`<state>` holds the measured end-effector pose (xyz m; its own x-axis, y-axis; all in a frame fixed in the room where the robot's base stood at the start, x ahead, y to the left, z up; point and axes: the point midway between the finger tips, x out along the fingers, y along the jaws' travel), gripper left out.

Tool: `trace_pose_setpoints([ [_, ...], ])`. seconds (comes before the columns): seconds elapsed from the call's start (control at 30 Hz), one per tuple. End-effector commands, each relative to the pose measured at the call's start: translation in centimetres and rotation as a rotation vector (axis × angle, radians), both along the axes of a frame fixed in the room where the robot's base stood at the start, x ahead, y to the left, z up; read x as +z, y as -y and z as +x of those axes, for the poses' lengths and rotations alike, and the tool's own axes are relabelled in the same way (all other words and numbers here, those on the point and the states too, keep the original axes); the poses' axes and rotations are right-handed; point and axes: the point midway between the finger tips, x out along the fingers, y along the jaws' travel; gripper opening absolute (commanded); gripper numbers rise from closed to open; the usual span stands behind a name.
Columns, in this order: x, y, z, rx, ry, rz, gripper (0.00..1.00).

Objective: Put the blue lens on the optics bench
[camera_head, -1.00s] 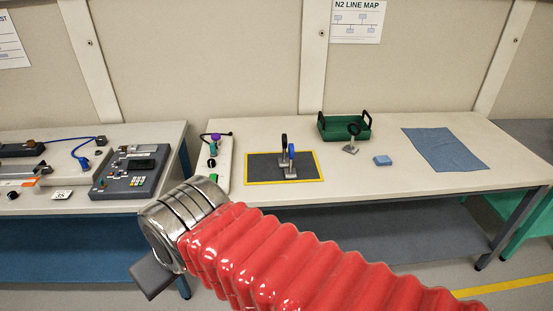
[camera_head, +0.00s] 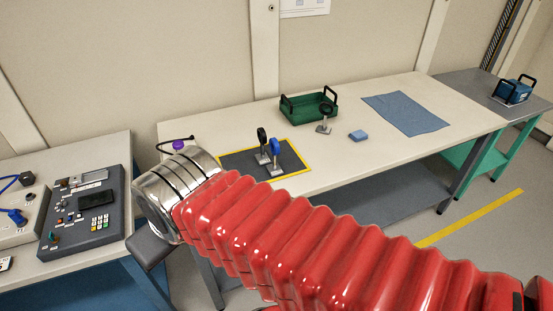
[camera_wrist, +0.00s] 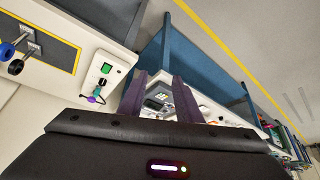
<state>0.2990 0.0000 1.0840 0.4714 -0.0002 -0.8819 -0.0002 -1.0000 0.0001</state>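The blue lens (camera_head: 275,152) stands upright on a small metal base. It is on a dark mat with a yellow border (camera_head: 297,170), on the long cream table (camera_head: 385,140). A black lens (camera_head: 262,142) stands just behind and left of it. In the wrist view the blue lens (camera_wrist: 7,50) is at the far left edge, partly cut off. My gripper (camera_wrist: 160,92) is open there with nothing between its two dark purple fingers; the blue lens is well off to their left. In the head view it is mostly hidden behind my wrist. No surface is labelled as the optics bench.
A control panel (camera_head: 85,215) is at left. A blue handled box (camera_head: 513,91) stands on a grey-topped table (camera_head: 475,85) at right.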

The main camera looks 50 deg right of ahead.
Motion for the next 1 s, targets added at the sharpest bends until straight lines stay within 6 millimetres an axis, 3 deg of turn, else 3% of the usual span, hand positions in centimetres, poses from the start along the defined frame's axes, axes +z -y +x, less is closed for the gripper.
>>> trace_pose_setpoints([
  [0.3, 0.0, 0.0, 0.0, 0.000, 0.000, 0.000, 0.31],
  [0.4, 0.0, 0.1, 0.1, -0.001, 0.001, 0.000, 0.36],
  [0.57, -0.2, 1.2, 1.3, -0.028, 0.020, -0.016, 0.36],
  [0.77, -1.2, 6.2, 5.4, -0.104, 0.093, -0.075, 0.36],
  [1.0, -2.8, 13.7, 10.4, -0.199, 0.208, -0.168, 0.36],
])
